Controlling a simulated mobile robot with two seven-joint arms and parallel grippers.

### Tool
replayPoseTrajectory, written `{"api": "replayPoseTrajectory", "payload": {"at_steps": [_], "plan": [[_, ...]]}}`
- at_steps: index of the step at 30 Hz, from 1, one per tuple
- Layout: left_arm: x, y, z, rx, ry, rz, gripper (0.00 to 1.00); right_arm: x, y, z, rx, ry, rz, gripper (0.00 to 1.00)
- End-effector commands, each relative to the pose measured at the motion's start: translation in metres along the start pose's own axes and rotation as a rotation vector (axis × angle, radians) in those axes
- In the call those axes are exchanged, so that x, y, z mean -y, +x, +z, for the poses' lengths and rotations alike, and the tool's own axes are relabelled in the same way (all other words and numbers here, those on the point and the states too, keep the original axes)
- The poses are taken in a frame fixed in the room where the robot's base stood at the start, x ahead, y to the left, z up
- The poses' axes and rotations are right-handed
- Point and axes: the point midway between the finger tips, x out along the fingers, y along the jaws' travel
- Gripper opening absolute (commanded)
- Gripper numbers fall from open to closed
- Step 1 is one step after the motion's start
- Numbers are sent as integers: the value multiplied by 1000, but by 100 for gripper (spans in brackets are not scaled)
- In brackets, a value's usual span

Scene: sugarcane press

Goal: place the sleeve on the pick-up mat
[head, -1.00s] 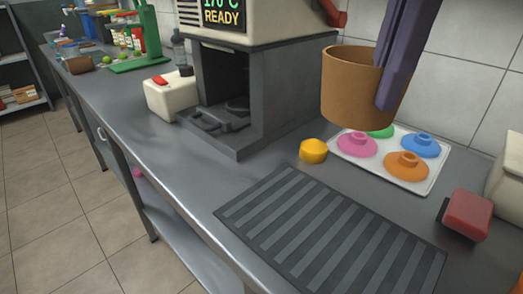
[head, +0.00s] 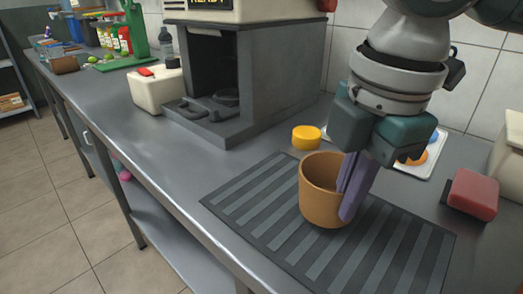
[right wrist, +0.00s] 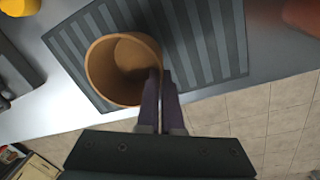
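The sleeve (head: 318,196) is a brown, open-topped round band, upright over the striped dark mat (head: 270,215). Its lower edge appears to meet the mat, though a tiny gap cannot be ruled out. My right gripper (head: 346,190) reaches down from the upper right, with its purple fingers pinching the sleeve's right wall, one inside and one outside. In the right wrist view the sleeve (right wrist: 98,72) shows its open mouth, and the fingers (right wrist: 160,95) close on its rim over the mat (right wrist: 205,45). My left gripper is not in view.
A yellow round piece (head: 306,137) sits just behind the mat. A white tray with coloured lids (head: 432,150) is partly hidden by my right arm. A red block (head: 472,194) lies at the right. The grey press machine (head: 265,80) stands behind left. Front counter edge is close.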

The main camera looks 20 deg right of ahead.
Motion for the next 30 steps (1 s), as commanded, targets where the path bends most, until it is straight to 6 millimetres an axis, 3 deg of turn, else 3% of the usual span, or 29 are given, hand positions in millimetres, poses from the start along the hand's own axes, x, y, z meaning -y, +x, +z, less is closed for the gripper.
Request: {"api": "replayPoseTrajectory", "payload": {"at_steps": [1,3,14,15,22,30], "plan": [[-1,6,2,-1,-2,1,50,2,13,0,1,1,-3,0],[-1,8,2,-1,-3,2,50,3,21,0,0,1,-2,0],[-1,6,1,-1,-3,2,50,3,24,0,0,1,0,0],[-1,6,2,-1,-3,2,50,2,23,0,0,1,0,7],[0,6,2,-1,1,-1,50,2,23,0,0,1,0,33],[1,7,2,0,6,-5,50,2,22,0,0,1,1,34]]}}
